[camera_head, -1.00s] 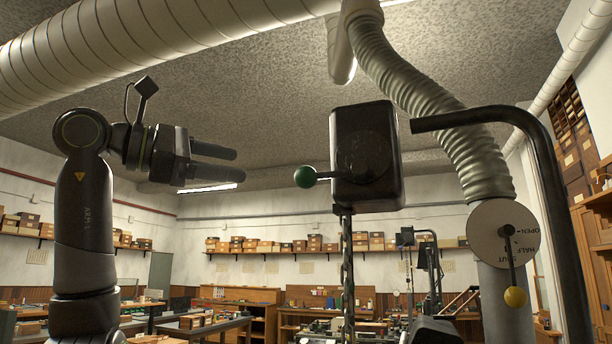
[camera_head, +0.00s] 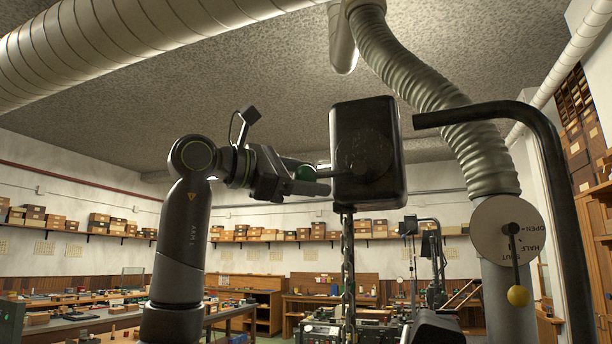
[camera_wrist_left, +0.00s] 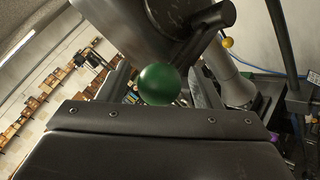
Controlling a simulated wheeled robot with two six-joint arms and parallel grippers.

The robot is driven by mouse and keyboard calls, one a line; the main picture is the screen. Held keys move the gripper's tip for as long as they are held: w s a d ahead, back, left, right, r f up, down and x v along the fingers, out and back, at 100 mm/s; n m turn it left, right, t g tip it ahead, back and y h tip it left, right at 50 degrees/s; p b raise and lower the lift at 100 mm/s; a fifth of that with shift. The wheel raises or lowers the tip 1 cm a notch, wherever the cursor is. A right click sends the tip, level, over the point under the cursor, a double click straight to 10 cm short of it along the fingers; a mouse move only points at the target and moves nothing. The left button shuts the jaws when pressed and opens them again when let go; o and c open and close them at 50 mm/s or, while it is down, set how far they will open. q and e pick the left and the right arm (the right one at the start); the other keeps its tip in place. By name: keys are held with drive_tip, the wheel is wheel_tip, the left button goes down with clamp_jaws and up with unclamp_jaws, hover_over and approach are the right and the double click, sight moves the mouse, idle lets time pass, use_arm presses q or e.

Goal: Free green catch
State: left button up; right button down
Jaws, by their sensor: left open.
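The green catch is a green ball (camera_head: 305,173) on a short dark rod that sticks out from the left side of a black box (camera_head: 367,152). My left gripper (camera_head: 316,182) is at the ball, coming from the left, and its near finger covers part of it. In the left wrist view the green ball (camera_wrist_left: 159,83) sits between the two spread fingers, just beyond the palm. A gap shows on both sides of it, so the jaws are open around it. My right gripper is not in view.
A chain (camera_head: 347,270) hangs below the box. To the right are a ribbed hose (camera_head: 430,90), a dial (camera_head: 505,235) with a yellow-knobbed lever (camera_head: 517,296), and a bent black pipe (camera_head: 560,200). Workbenches and shelves of boxes stand far behind.

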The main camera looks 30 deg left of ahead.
use_arm(q)
clamp_jaws()
drive_tip(key=shift+f, duration=0.1)
wheel_tip(320, 180, down, 2)
drive_tip(key=shift+f+n+t+b, duration=0.1)
drive_tip(key=shift+n+t+b, duration=0.6)
drive_tip(key=shift+b, duration=0.55)
drive_tip(key=f+n+t+b, duration=0.1)
drive_tip(key=n+b, duration=0.1)
drive_tip(key=d+f+n+t+b, duration=0.1)
drive_tip(key=n+b, duration=0.1)
drive_tip(key=d+f+n+t+b, duration=0.1)
drive_tip(key=f+n+t+b, duration=0.1)
drive_tip(key=shift+w+b, duration=0.2)
drive_tip(key=shift+b, duration=0.15)
drive_tip(key=shift+d+n+y, duration=0.1)
drive_tip(key=shift+n+y, duration=0.3)
unclamp_jaws()
